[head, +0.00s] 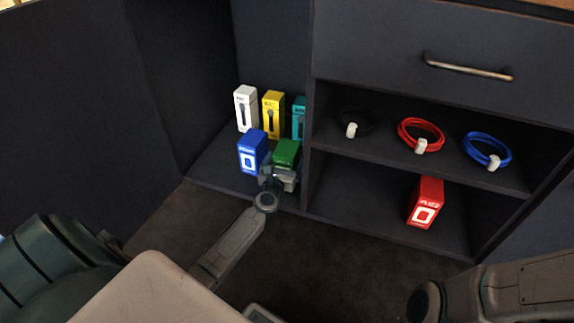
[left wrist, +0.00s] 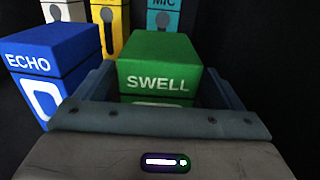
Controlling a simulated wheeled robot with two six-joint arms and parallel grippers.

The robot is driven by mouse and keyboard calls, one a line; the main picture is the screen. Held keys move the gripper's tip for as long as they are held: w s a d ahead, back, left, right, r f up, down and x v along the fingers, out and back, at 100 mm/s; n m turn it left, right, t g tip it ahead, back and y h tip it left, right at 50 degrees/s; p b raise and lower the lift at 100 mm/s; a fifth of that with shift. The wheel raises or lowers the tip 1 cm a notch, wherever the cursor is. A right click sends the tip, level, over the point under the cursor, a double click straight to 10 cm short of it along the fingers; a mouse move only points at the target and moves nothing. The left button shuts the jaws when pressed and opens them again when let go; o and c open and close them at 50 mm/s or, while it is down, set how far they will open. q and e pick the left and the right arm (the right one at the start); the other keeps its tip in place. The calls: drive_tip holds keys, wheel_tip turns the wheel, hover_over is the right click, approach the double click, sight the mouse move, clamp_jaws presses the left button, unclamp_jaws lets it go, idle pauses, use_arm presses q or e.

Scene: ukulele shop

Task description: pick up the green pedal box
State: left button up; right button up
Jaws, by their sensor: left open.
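The green pedal box (head: 286,152) stands on the lower cabinet floor, at the front right of a group of boxes. In the left wrist view the green box (left wrist: 160,52) shows its top and the word SWELL. My left gripper (head: 279,172) is at the front of the green box. It is open, with one finger on each side of the box in the left wrist view, and a dark gap shows on the right. The lower part of the box is hidden behind the gripper. My right gripper is not in view.
A blue ECHO box (head: 252,152) stands close on the left. White (head: 246,109), yellow (head: 273,114) and teal (head: 299,118) boxes stand behind. A cabinet divider (head: 307,150) rises close on the right. A red box (head: 426,202) and coiled cables (head: 420,133) sit beyond it.

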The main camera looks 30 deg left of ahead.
use_arm(q)
drive_tip(key=b+x, duration=0.1)
drive_tip(key=x, duration=0.2)
drive_tip(key=shift+w+a, duration=0.15)
drive_tip(key=shift+w, duration=0.05)
drive_tip(key=c, duration=1.1)
drive_tip(key=shift+r, duration=0.1)
drive_tip(key=shift+c, duration=1.3)
drive_tip(key=shift+r, duration=0.1)
